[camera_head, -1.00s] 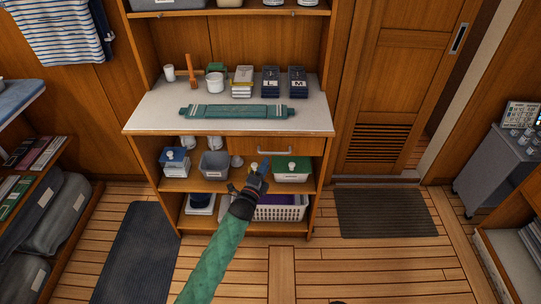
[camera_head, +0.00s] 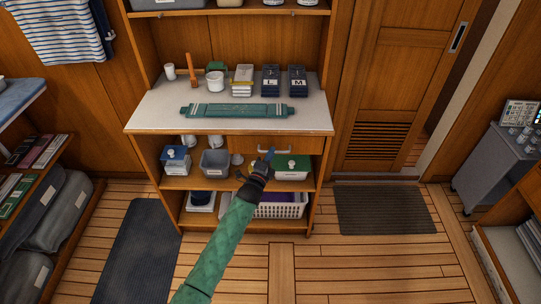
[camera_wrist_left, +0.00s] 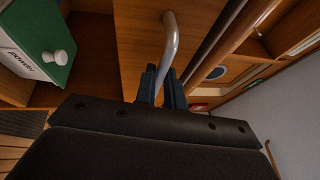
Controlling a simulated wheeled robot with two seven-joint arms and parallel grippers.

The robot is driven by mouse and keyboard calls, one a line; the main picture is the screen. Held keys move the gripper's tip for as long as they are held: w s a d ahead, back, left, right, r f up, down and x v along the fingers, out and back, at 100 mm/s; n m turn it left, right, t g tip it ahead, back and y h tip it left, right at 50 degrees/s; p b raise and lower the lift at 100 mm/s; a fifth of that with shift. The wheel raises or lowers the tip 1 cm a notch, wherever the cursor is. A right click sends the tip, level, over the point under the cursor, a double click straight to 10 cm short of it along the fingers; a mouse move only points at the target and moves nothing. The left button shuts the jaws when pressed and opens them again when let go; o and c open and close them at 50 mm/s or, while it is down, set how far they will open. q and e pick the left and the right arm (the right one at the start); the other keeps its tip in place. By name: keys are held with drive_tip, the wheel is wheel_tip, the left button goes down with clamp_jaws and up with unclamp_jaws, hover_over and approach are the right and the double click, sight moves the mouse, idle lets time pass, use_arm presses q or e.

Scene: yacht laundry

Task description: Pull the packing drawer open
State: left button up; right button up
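The packing drawer (camera_head: 300,142) is a wooden front under the pale counter, with a grey bar handle (camera_head: 283,151). It looks closed, flush with the cabinet. My left gripper (camera_head: 268,155), on a green-sleeved arm, is at the left part of the handle and covers some of it. In the left wrist view, the curved metal handle (camera_wrist_left: 171,42) runs down between the two dark blue fingers (camera_wrist_left: 162,86). The fingers are close together with the bar between them and look shut on it. My right gripper is not in view.
A green-lidded white box (camera_head: 293,170) and a grey bin (camera_head: 214,163) stand on the shelf below the drawer. A white basket (camera_head: 285,208) is lower down.

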use_arm(q)
drive_tip(key=shift+s, duration=0.15)
clamp_jaws()
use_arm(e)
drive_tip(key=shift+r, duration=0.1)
